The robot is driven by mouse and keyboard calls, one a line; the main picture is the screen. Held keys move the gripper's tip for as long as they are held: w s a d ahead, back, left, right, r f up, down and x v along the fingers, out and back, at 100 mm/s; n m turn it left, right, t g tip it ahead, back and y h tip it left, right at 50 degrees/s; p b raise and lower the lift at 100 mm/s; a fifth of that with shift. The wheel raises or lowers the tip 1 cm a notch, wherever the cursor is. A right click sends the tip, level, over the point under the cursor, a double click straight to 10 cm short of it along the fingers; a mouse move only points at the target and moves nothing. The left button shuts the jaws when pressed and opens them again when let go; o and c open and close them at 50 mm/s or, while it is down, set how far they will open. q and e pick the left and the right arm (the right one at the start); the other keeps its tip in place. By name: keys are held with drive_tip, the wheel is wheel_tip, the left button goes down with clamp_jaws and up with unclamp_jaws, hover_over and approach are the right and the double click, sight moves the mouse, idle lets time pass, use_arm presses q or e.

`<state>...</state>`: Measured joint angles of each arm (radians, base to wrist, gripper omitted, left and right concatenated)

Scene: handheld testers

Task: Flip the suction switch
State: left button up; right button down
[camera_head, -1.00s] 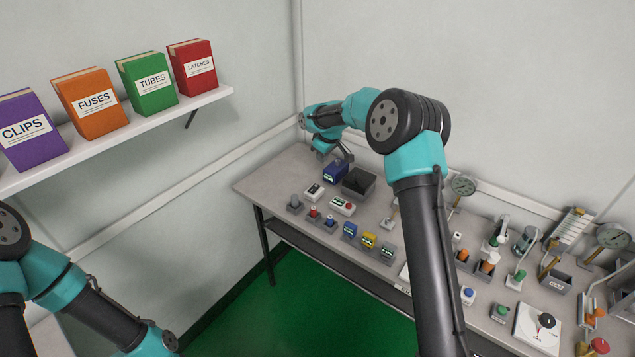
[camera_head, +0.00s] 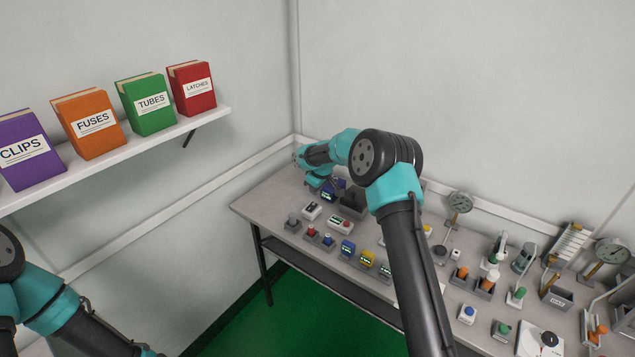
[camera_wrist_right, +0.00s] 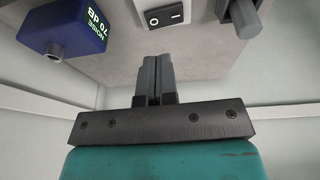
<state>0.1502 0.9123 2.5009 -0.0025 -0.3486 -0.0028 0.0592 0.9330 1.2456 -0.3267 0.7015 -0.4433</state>
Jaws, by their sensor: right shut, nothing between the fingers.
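A small white box with a black rocker switch (camera_wrist_right: 162,15) is at the top edge of the right wrist view, partly cut off; no suction label is readable on it. A white box with a dark rocker, likely the same one, stands near the left end of the bench in the head view (camera_head: 312,211). My right gripper (camera_wrist_right: 156,62) is shut and empty, its fingers pointing toward the rocker box with a visible gap. In the head view my right gripper (camera_head: 337,184) is small and partly hidden beside the blue meter. My left gripper is outside the view.
A blue noise meter (camera_wrist_right: 70,27) is left of the rocker box and a grey knob (camera_wrist_right: 243,18) right of it. A dark box (camera_head: 354,202) stands behind. Several small testers crowd the grey bench (camera_head: 262,203). Walls meet closely behind the bench's left end.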

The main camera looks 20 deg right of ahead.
sight(314, 204)
drive_tip(key=x, duration=0.3)
drive_tip(key=d+x, duration=0.1)
drive_tip(key=x, duration=0.1)
drive_tip(key=shift+s+f, duration=0.25)
drive_tip(key=shift+f, duration=0.25)
